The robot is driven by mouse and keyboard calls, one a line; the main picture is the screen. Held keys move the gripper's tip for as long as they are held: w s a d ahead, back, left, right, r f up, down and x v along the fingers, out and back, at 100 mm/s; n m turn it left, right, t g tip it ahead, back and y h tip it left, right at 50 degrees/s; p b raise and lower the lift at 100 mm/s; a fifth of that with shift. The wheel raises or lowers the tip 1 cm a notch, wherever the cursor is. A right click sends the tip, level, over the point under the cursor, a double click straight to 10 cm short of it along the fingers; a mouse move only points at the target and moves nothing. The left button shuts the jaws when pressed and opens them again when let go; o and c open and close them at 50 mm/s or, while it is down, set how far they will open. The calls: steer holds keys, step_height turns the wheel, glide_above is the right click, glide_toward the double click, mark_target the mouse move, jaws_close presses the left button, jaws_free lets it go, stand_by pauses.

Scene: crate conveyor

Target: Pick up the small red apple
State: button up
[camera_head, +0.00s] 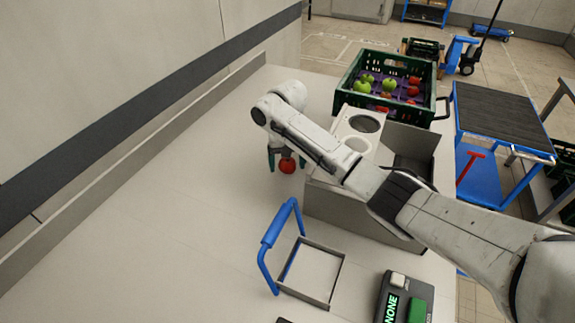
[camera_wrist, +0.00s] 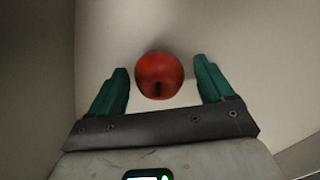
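A small red apple (camera_head: 287,166) shows at my gripper, left of the grey box on the pale table. In the wrist view the apple (camera_wrist: 160,75) lies between and slightly beyond the two green fingertips, with a gap on each side. My gripper (camera_head: 287,158) points down over the table, and its fingers (camera_wrist: 164,85) are spread apart in the wrist view. The fingers do not appear to touch the apple. I cannot tell whether the apple rests on the table.
A grey box (camera_head: 345,205) with round openings on top stands right of my gripper. A green crate (camera_head: 392,59) holds green and red fruit behind it. A blue-handled metal tray (camera_head: 312,272) and a button panel (camera_head: 405,298) are in front. The table's left side is clear.

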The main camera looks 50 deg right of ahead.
steer(key=c, duration=1)
steer(key=shift+c, duration=0.2)
steer(key=shift+r, duration=0.1)
